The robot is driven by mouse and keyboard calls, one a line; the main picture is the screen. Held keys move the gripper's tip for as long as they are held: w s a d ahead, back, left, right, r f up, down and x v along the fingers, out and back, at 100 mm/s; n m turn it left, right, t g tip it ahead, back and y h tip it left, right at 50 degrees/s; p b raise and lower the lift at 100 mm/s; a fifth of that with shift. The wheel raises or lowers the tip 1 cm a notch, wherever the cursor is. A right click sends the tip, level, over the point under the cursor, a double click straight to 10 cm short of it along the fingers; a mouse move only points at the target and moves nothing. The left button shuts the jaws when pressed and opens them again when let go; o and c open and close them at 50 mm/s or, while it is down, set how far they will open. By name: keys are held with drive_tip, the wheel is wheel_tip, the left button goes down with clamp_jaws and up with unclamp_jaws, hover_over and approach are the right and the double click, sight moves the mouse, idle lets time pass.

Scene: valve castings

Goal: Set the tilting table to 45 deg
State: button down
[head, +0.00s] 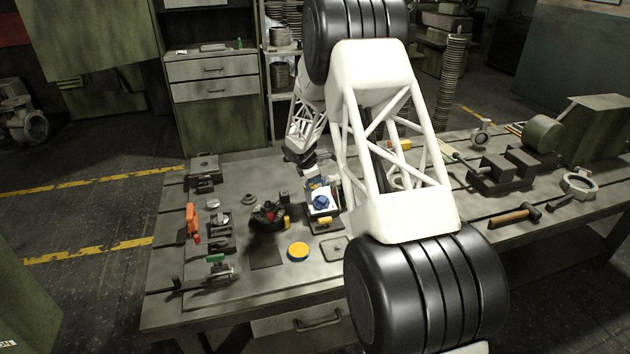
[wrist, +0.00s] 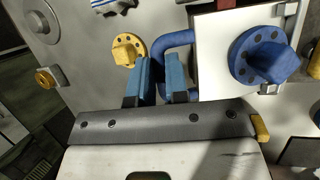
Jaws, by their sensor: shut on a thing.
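The tilting table shows in the head view as a small white plate (head: 329,208) bearing a blue flanged casting (head: 321,202). In the wrist view the white plate (wrist: 212,82) is on the right, with the blue casting (wrist: 262,57) on it. A curved blue handle (wrist: 178,39) comes from beside the plate and passes between my fingers. My gripper (wrist: 160,75) appears shut on this handle, left of the plate. In the head view my gripper is small, above and behind the plate, and its fingertips are hard to make out. I cannot read the tilt angle.
A yellow flanged part (wrist: 128,49) lies close left of my fingers. In the head view, a dark round fixture (head: 268,216) stands left of the table and a yellow disc (head: 298,251) in front. A hammer (head: 513,215) lies right.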

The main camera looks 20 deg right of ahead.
sight(319, 190)
drive_tip(key=s+r, duration=0.2)
drive_tip(key=s, duration=0.1)
drive_tip(key=shift+r, duration=0.15)
drive_tip(key=shift+s, duration=0.55)
idle(0.3)
drive_tip(key=c, duration=1.1)
unclamp_jaws()
drive_tip(key=shift+a+r, duration=0.2)
drive_tip(key=shift+r, duration=0.5)
drive_tip(key=shift+w+v, duration=0.2)
drive_tip(key=shift+v, duration=3.35)
drive_tip(key=shift+c, duration=0.4)
